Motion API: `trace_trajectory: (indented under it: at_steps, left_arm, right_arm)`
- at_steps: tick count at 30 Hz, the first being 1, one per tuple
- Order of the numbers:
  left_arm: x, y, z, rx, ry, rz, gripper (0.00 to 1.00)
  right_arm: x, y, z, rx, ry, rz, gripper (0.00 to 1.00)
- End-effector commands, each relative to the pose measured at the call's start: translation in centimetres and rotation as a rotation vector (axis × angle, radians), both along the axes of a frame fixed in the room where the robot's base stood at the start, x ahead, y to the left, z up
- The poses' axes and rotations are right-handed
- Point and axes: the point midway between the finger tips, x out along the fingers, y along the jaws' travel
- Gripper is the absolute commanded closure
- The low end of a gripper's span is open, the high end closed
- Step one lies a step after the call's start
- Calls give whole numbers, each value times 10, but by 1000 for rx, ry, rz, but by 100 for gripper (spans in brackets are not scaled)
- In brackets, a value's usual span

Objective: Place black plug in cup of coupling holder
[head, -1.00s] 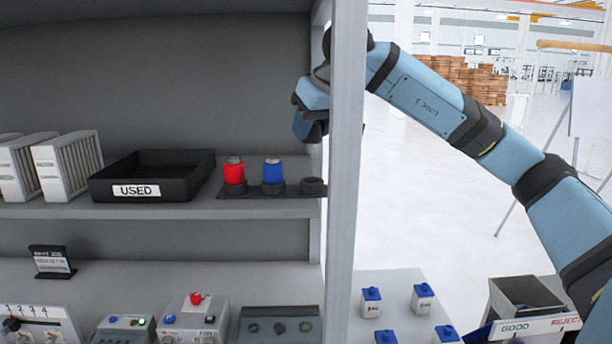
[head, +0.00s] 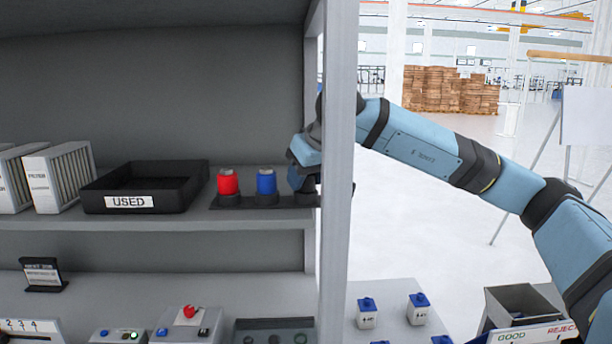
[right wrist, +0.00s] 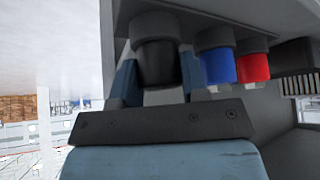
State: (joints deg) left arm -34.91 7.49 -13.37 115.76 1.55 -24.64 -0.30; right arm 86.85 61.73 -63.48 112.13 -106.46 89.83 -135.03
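The coupling holder (head: 247,203) is on the upper shelf, with a red plug (head: 228,182) and a blue plug (head: 267,182) standing in two of its cups. My right gripper (head: 304,184) is at the holder's right end, over the third cup. In the right wrist view, which is turned over, the black plug (right wrist: 160,66) is between the two fingers, which appear to touch its sides. Its end meets the cup (right wrist: 150,27); I cannot tell how deep it sits. The head view mostly hides the plug and this cup. My left gripper is out of view.
A shelf post (head: 339,150) stands right beside my right gripper and forearm. A black bin marked USED (head: 145,187) and white filters (head: 62,177) stand left on the shelf. Below are control boxes (head: 190,325) and small blue-lidded containers (head: 367,313).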

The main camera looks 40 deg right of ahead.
Motion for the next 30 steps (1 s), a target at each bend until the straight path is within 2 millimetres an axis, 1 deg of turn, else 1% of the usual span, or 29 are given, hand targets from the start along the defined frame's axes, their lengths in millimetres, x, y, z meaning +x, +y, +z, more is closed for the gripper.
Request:
trace_trajectory:
  at_steps: [1,3,11,14,16,20,27,30]
  left_arm:
    - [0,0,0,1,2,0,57]
    - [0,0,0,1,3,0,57]
    - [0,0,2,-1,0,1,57]
    - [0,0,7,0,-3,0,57]
    - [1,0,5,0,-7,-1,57]
    - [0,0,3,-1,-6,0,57]
    - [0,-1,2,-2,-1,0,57]
    - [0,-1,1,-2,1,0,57]
  right_arm:
    - [0,0,0,0,0,0,48]
    - [0,0,0,0,1,0,34]
    - [0,0,1,0,1,0,34]
    - [0,0,7,-1,0,-1,34]
    - [-4,0,12,0,-1,0,34]
    - [-18,0,33,0,-4,1,34]
    - [-46,-1,77,0,-3,1,34]
    - [-54,-1,90,0,-2,1,34]
